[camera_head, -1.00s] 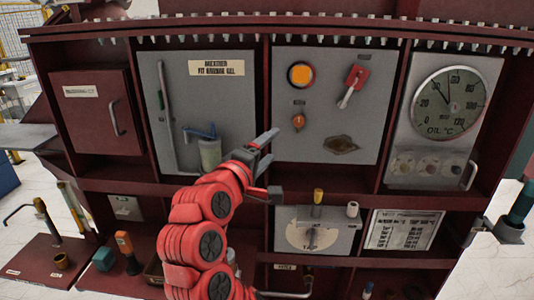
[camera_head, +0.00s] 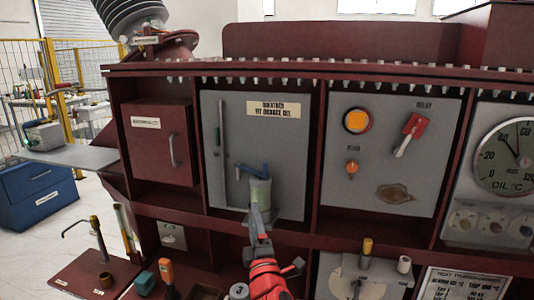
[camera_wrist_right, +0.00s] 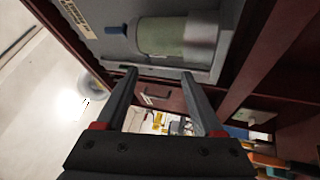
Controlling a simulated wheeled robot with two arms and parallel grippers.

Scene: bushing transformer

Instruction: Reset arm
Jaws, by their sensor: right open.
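My right gripper (camera_head: 258,222) points up at the bottom middle of the head view, in front of the dark red cabinet (camera_head: 318,170). In the right wrist view its two fingers (camera_wrist_right: 158,82) are spread apart with nothing between them. A grey-green cylinder with a blue handle (camera_head: 260,190) stands on the grey panel just above the gripper in the head view. In the right wrist view the cylinder (camera_wrist_right: 178,36) lies beyond the fingertips, and I see no contact. My left gripper is not in view.
The grey panel with orange light (camera_head: 357,121) and red switch (camera_head: 412,130) is to the right, then the oil gauge (camera_head: 508,155). A knob unit (camera_head: 360,275) sits below. A hooked rod (camera_head: 98,240) and a blue cabinet (camera_head: 40,190) stand at left, with open floor nearby.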

